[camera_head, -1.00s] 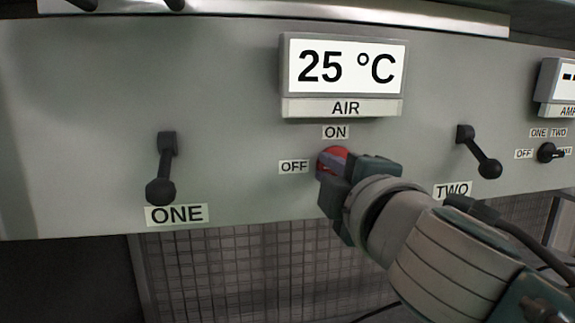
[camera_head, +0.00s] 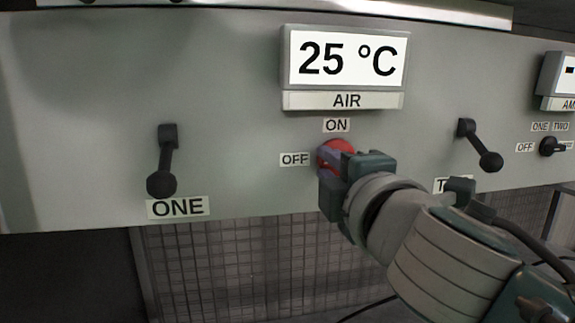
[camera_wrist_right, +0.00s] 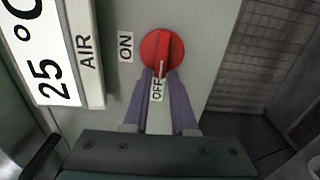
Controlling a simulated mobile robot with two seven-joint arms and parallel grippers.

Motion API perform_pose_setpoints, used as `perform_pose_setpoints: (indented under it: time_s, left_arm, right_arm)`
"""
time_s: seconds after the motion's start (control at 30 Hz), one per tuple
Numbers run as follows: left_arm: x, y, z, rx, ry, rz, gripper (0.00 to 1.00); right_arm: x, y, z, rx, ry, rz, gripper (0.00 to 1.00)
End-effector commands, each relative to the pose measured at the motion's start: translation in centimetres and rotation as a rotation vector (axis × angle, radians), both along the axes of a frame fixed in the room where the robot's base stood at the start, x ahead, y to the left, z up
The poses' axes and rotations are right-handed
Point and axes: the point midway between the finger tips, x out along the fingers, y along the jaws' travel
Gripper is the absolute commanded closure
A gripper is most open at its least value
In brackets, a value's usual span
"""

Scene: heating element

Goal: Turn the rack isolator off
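The rack isolator is a round red knob (camera_head: 336,154) on the grey panel, with an ON label above and an OFF label to its left. In the right wrist view the knob (camera_wrist_right: 162,50) has a raised grip with a white mark at the end towards the OFF label (camera_wrist_right: 157,89). My right gripper (camera_wrist_right: 160,75) is at the knob, its two purple fingers apart, tips at the knob's edge by the marked end. I cannot tell whether they touch it. In the head view this gripper (camera_head: 329,171) hides the knob's lower part. My left gripper is out of view.
Black lever ONE (camera_head: 164,163) is on the left of the panel. Black lever TWO (camera_head: 481,146) is right of my arm, close to it. A small black selector (camera_head: 549,147) is at far right. The AIR display (camera_head: 346,58) reads 25 °C above the knob.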

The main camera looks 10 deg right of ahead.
Motion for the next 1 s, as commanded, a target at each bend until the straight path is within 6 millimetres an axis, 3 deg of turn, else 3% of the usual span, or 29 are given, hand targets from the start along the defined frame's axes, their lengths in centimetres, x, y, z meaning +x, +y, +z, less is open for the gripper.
perform_pose_setpoints:
  time_s: [0.17,0.53,1.0]
  left_arm:
    - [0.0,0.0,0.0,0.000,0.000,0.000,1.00]
    - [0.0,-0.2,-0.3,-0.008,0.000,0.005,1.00]
    - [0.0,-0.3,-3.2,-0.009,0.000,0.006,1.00]
  right_arm:
    - [0.0,0.0,0.0,0.001,0.001,-0.001,0.53]
    - [-0.5,-0.1,-0.1,0.002,0.000,-0.001,0.53]
    - [-7.6,-0.3,-0.4,0.003,0.002,0.001,0.53]
